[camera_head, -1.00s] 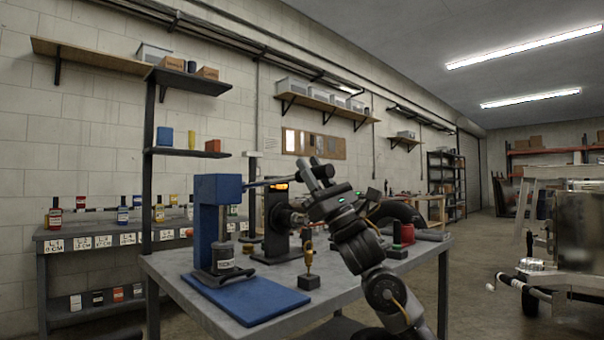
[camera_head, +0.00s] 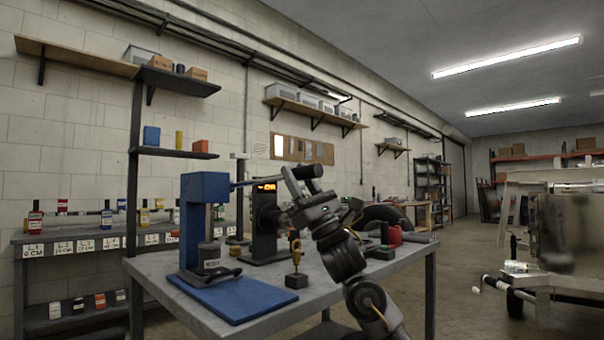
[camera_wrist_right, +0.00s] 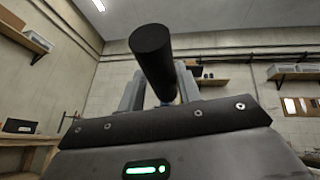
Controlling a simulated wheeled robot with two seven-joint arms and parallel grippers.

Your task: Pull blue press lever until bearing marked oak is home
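The blue press (camera_head: 204,225) stands on the table with a silver cylinder (camera_head: 209,253) under its head. Its lever (camera_head: 258,181) runs right from the head, nearly level, and ends in a black grip (camera_head: 307,172). My right gripper (camera_head: 291,182) is at the grip end of the lever. In the right wrist view the black grip (camera_wrist_right: 153,55) lies in front of and between the two spread fingers (camera_wrist_right: 160,92); firm contact on both sides does not show. The oak marking cannot be read. My left gripper is not in view.
A blue mat (camera_head: 240,298) lies before the press. A dark post with an orange display (camera_head: 265,225) stands behind the lever. A small yellow tool on a black block (camera_head: 296,270) and a red part (camera_head: 394,236) sit on the grey table (camera_head: 150,265).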

